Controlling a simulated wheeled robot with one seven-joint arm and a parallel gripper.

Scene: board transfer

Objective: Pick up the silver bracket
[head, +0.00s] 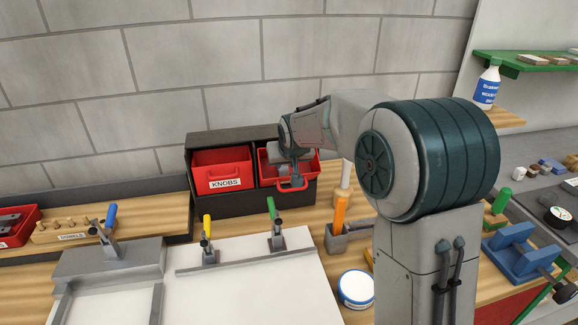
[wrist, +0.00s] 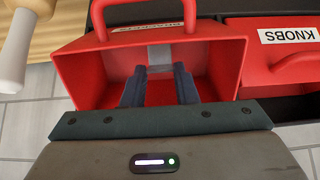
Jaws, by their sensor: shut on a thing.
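The silver bracket (wrist: 159,54) shows as a grey piece between my gripper's fingertips in the wrist view, inside a red bin. My gripper (wrist: 160,72) reaches into this open red bin (wrist: 84,72) with its dark fingers shut on the bracket. Much of the bracket is hidden by the fingers. In the head view my gripper (head: 294,178) points down into the right red bin (head: 311,167), and I cannot make out the bracket there.
A red bin labelled KNOBS (head: 222,171) stands beside it in the black rack (head: 231,204). The bin's front handle (head: 292,187) is close to my gripper. A mallet-like handle (head: 345,176) and a grey block with an orange handle (head: 338,240) stand to the right. A brick wall rises behind.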

